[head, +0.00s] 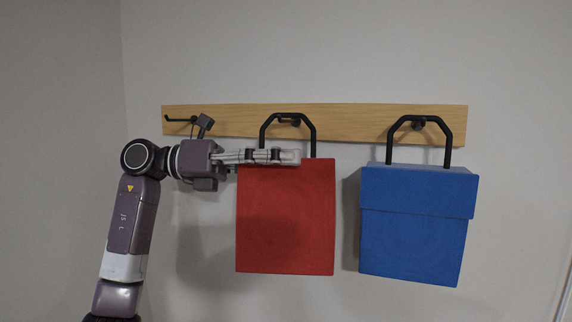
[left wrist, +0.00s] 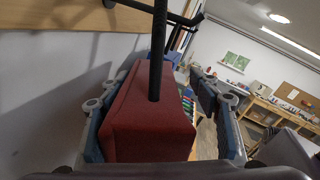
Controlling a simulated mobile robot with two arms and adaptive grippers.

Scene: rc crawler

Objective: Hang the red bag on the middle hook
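The red bag (head: 285,220) hangs upright against the wall below the wooden rail. Its black handle (head: 263,133) loops around the middle hook (head: 290,121), whose end shows just under the handle's top bar. Whether they touch is hard to tell. My left gripper (head: 285,157) reaches in from the left across the bag's top edge. In the left wrist view the red bag (left wrist: 150,130) stands between the spread fingers, with a visible gap to the right finger. The left finger is close to or touching the bag. My right gripper is not in view.
A blue bag (head: 415,235) hangs by its black handle on the right hook (head: 418,123). The left hook (head: 180,119) on the wooden rail (head: 350,122) is bare, close above my left wrist. Wall space below the bags is clear.

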